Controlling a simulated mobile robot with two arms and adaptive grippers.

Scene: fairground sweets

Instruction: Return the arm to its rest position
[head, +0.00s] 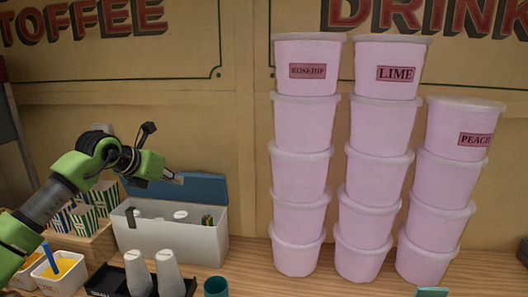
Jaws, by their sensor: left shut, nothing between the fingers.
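My left arm comes in from the left, green and grey. Its gripper (178,179) is shut and empty, held in the air in front of the blue lid of a white box. My right gripper is not in view.
The open white box (185,243) holds several small items. Striped cups (101,197) stand left of it, behind a tub of orange stuff (62,268). White bottles (170,272) sit in a black tray, beside a teal cup (216,287). Tall stacks of pink tubs (300,182) fill the right.

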